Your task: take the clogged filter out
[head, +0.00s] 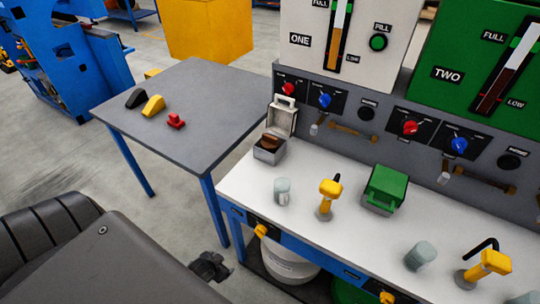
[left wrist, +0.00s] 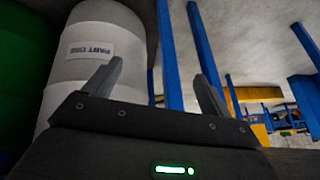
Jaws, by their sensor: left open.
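A small grey-white filter box (head: 268,154) stands at the back left of the white bench with its lid (head: 284,116) raised. A brown filter (head: 270,142) sits inside it, its top showing at the opening. A green box (head: 384,190) with its lid down stands further right on the bench. My left gripper (head: 209,267) is low, below bench height, left of the bench and well away from the filter box. In the left wrist view my left gripper (left wrist: 159,72) has its fingers apart with nothing between them. My right gripper is not in view.
Grey cups, including one (head: 282,191), and a yellow-handled tool (head: 328,196) stand on the bench (head: 240,186). A grey table (head: 200,95) holds black, yellow and red pieces. A white drum (left wrist: 100,45) is close to my left gripper. Panel knobs and pipes line the back.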

